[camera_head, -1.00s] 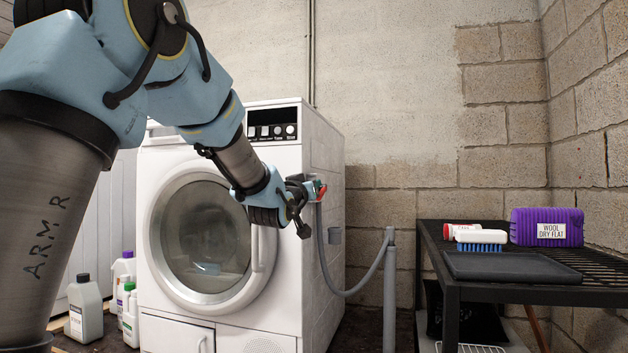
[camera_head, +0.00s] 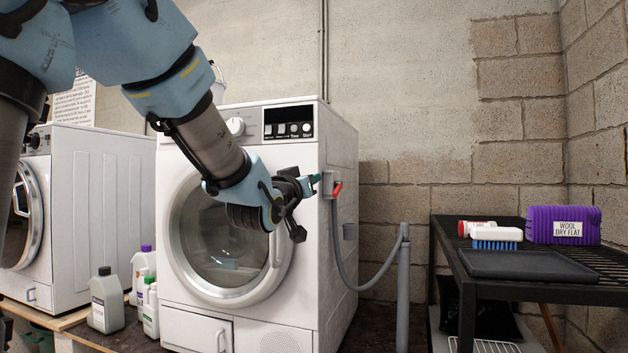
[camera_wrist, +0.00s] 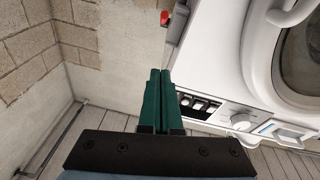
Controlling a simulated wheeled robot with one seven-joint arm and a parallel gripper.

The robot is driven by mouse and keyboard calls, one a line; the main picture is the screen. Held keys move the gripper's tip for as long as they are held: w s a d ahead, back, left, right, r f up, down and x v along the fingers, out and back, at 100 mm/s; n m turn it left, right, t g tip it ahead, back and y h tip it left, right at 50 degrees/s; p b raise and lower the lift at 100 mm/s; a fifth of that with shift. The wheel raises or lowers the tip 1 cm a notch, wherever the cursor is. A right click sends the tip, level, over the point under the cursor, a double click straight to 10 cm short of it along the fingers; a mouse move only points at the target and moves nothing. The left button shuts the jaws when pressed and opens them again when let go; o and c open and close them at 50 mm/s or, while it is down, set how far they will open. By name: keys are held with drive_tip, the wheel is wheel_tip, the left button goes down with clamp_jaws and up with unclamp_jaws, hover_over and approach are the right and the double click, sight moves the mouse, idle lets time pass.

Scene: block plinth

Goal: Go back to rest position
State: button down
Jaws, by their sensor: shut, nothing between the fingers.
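My gripper (camera_head: 314,179) is in front of the upper right part of a white front-loading washing machine (camera_head: 258,268), near its front right edge. In the wrist view its two green fingers (camera_wrist: 160,75) are closed together with nothing between them. The arm is stretched out from the upper left and covers part of the machine's door and front.
A grey hose (camera_head: 366,284) hangs from the tap to a grey post (camera_head: 403,290). Bottles (camera_head: 107,300) stand at left, beside a second white machine (camera_head: 95,215).

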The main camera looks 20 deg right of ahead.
idle(0.3)
drive_tip(key=w+a+f+n+g+y, duration=0.35)
drive_tip(key=a+f+y, duration=0.55)
drive_tip(key=a+f, duration=0.95)
drive_tip(key=s+a+f+n+g+y, duration=0.4)
drive_tip(key=s+a+f+g, duration=0.5)
drive_tip(key=s+a+f, duration=0.8)
wheel_tip(320, 180, up, 30)
drive_tip(key=w+m+y+p, duration=0.1)
drive_tip(key=p, duration=2.9)
drive_tip(key=shift+f+m, duration=0.25)
drive_tip(key=shift+m, duration=0.1)
